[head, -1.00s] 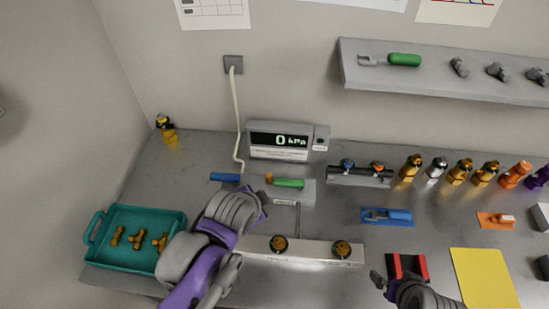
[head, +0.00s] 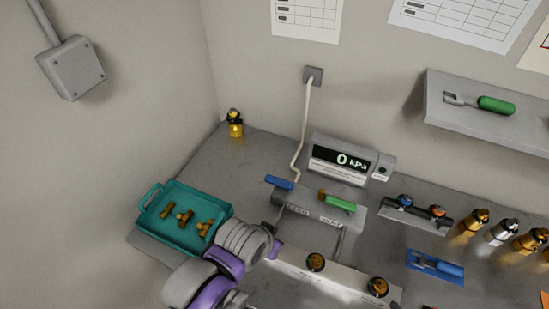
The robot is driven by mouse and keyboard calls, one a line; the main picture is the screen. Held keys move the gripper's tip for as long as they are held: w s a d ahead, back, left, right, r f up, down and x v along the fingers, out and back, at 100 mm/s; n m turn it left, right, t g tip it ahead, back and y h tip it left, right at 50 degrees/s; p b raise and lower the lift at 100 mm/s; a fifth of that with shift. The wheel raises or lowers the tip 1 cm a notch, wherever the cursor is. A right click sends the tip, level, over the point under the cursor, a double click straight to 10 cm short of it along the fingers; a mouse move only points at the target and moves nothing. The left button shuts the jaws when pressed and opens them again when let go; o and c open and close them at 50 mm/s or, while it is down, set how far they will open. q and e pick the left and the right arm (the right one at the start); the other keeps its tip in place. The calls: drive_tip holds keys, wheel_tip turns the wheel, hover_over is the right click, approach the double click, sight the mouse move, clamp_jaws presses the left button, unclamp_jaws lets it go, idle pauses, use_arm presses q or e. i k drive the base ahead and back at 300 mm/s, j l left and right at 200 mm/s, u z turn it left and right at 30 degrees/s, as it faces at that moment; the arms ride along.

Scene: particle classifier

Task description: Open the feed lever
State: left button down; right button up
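The blue lever (head: 279,183) lies at the left end of a grey block (head: 322,200) on the bench, above the label that seems to read FEED (head: 297,211). A green lever (head: 340,203) with a brass end lies to its right, above a second label. The display (head: 343,159) behind reads 0 kPa. My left gripper (head: 275,249) is in front of the block, below and apart from the blue lever in the picture. Its fingers are mostly hidden by my wrist, so I cannot see whether it is open. My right gripper is out of view.
A teal tray (head: 155,194) with brass fittings stands left of my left arm. A pale rail (head: 345,281) with two dark-topped brass knobs lies to the right of my gripper. A cable (head: 304,130) drops behind the block. A blue holder (head: 435,267) and several bottles stand right.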

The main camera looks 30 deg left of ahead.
sight(287, 184)
drive_tip(key=u, duration=1.05)
drive_tip(key=k, duration=0.1)
